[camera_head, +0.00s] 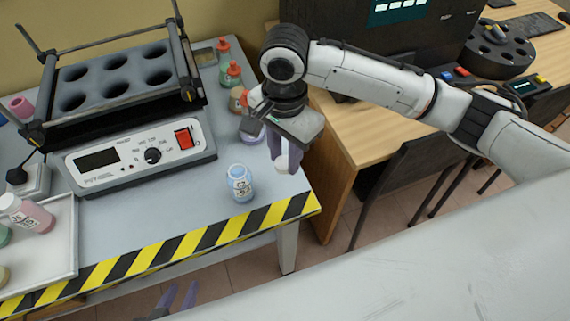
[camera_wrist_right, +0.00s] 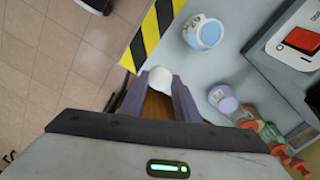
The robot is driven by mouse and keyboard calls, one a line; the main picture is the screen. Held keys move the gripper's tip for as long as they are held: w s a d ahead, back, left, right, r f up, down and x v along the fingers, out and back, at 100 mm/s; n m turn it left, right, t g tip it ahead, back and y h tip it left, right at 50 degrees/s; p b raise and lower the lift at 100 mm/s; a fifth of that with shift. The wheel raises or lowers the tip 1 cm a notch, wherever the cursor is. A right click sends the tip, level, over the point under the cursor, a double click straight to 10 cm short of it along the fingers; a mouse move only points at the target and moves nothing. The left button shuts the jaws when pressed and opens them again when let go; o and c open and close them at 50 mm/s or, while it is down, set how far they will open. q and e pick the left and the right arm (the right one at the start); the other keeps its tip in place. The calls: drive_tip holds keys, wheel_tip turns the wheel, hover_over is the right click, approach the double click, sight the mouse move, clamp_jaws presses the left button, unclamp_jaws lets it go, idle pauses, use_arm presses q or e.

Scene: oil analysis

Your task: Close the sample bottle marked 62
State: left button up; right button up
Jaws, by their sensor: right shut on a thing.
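A small bottle with light blue contents (camera_head: 241,184) stands upright near the table's front right corner. Its label is too small to read surely, and its top looks uncapped. It also shows in the right wrist view (camera_wrist_right: 204,33). My right gripper (camera_head: 286,160) is shut on a white cap (camera_head: 283,169), held to the right of the bottle near the table's right edge. The cap sits between the purple fingertips in the right wrist view (camera_wrist_right: 160,82). My left gripper (camera_head: 178,299) shows only its fingertips at the bottom edge, apart and with nothing visible between them.
A heater block (camera_head: 140,150) with round wells and a red switch stands behind. A white tray (camera_head: 62,240) with a pink bottle (camera_head: 32,214) is at left. A purple-topped bottle (camera_wrist_right: 223,99) and several red-capped bottles (camera_head: 231,72) line the right side. Striped tape (camera_head: 160,250) marks the front edge.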

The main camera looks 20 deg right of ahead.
drive_tip(key=shift+r, duration=0.5)
drive_tip(key=shift+d+r+n, duration=0.2)
drive_tip(key=shift+d+n, duration=0.05)
drive_tip(key=shift+n, duration=0.05)
drive_tip(key=s+d+r+n, duration=0.5)
drive_tip(key=d+r+n, duration=0.2)
drive_tip(key=n, duration=0.4)
drive_tip(key=shift+s+r+n, duration=0.25)
drive_tip(key=shift+r+n, duration=0.05)
drive_tip(key=shift+r, duration=0.05)
